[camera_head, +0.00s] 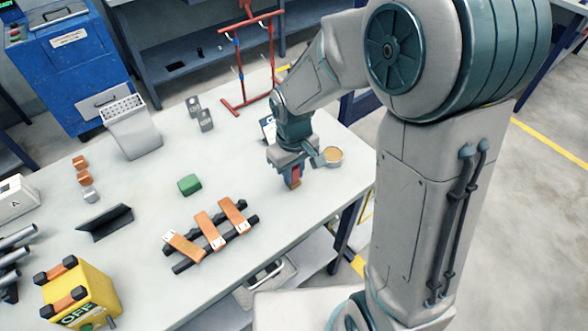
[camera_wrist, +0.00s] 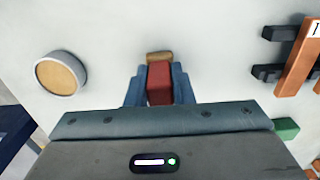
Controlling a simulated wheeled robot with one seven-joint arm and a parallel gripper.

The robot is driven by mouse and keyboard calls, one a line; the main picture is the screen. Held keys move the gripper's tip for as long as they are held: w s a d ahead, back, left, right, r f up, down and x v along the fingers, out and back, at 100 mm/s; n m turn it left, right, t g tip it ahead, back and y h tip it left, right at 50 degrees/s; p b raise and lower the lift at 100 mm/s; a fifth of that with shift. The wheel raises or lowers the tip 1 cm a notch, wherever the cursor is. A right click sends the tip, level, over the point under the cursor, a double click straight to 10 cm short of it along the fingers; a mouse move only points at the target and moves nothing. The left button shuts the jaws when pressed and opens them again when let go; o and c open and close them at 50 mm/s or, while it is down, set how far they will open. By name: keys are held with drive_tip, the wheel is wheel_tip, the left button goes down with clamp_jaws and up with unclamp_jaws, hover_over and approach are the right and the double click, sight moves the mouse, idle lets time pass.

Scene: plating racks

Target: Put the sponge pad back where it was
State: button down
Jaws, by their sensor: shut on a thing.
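My gripper (camera_head: 292,182) is shut on a red block (camera_wrist: 160,84), with blue fingers on both sides of it. A tan piece (camera_wrist: 159,57) shows at the block's far end. In the head view the gripper points down over the right part of the table; I cannot tell whether the block touches the tabletop. A green pad (camera_head: 189,184), which looks like a sponge pad, lies on the table left of the gripper, apart from it. The green pad also shows partly in the wrist view (camera_wrist: 286,130), at the lower right.
A round dish with tan contents (camera_head: 332,156) stands close right of my gripper. Black rails with copper strips (camera_head: 210,235) lie front left. A red stand (camera_head: 245,60), a perforated grey bin (camera_head: 130,128) and a yellow box (camera_head: 80,295) also stand around. Bare tabletop surrounds the green pad.

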drive_tip(key=shift+f, duration=0.1)
drive_tip(key=shift+f, duration=0.15)
drive_tip(key=c, duration=1.3)
unclamp_jaws()
drive_tip(key=shift+o, duration=0.2)
wheel_tip(320, 180, up, 13)
drive_tip(key=s+d+m+t, duration=0.3)
drive_tip(key=s+d+m, duration=0.3)
drive_tip(key=s+d, duration=0.6)
drive_tip(key=shift+s+r+m, duration=0.2)
drive_tip(key=shift+m, duration=0.2)
